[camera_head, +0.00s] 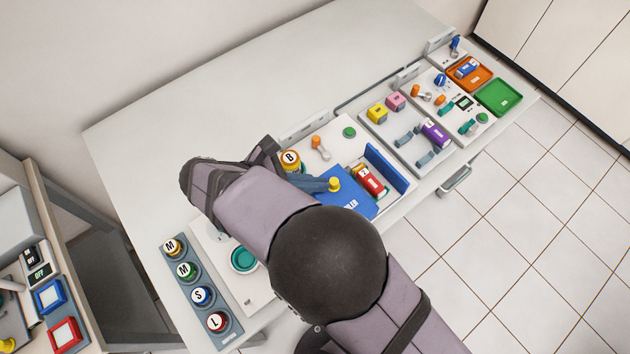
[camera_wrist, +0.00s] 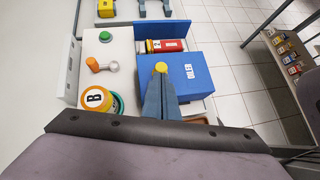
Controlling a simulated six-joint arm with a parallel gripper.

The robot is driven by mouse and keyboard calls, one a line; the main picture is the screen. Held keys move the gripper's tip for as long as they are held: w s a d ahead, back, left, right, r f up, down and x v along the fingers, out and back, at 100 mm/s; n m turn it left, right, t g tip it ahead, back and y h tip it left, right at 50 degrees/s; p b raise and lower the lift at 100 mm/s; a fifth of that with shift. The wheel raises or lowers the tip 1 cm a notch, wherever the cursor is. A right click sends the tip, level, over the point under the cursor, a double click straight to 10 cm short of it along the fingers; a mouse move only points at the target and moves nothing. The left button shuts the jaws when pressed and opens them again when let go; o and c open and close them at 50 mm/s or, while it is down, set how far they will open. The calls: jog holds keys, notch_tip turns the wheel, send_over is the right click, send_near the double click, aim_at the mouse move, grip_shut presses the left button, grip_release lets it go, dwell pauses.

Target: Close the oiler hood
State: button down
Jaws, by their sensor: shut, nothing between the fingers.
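The oiler is a blue unit with a blue hood (camera_head: 352,200) lettered OILER; the hood also shows in the wrist view (camera_wrist: 192,75). A yellow knob (camera_head: 334,184) stands on the hood's left part, and it shows in the wrist view (camera_wrist: 161,67). A blue upright panel (camera_head: 386,168) stands across from the hood. A red cylinder with a white label (camera_head: 369,181) lies exposed between the hood and the panel. My gripper (camera_wrist: 160,77) is shut and empty, its fingertips right beside the yellow knob. I cannot tell whether they touch it.
An orange-lidded jar marked B (camera_wrist: 97,101) stands close to my gripper. An orange lever (camera_head: 318,146) and a green button (camera_head: 349,132) sit beyond on the white panel. Several trays with small parts continue to the right. The back of the table (camera_head: 250,90) is clear.

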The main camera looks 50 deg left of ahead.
aim_at(344, 171)
jog(key=w+p, duration=0.1)
jog(key=w, duration=0.8)
jog(key=shift+w, duration=0.15)
jog(key=shift+s+a, duration=0.15)
jog(key=shift+s, duration=0.25)
jog(key=s, duration=0.2)
jog(key=s+a+p, duration=0.1)
jog(key=s, duration=0.1)
jog(key=shift+r, duration=0.2)
jog(key=b+v, duration=0.2)
jog(key=v, duration=0.7)
jog(key=shift+r, duration=0.15)
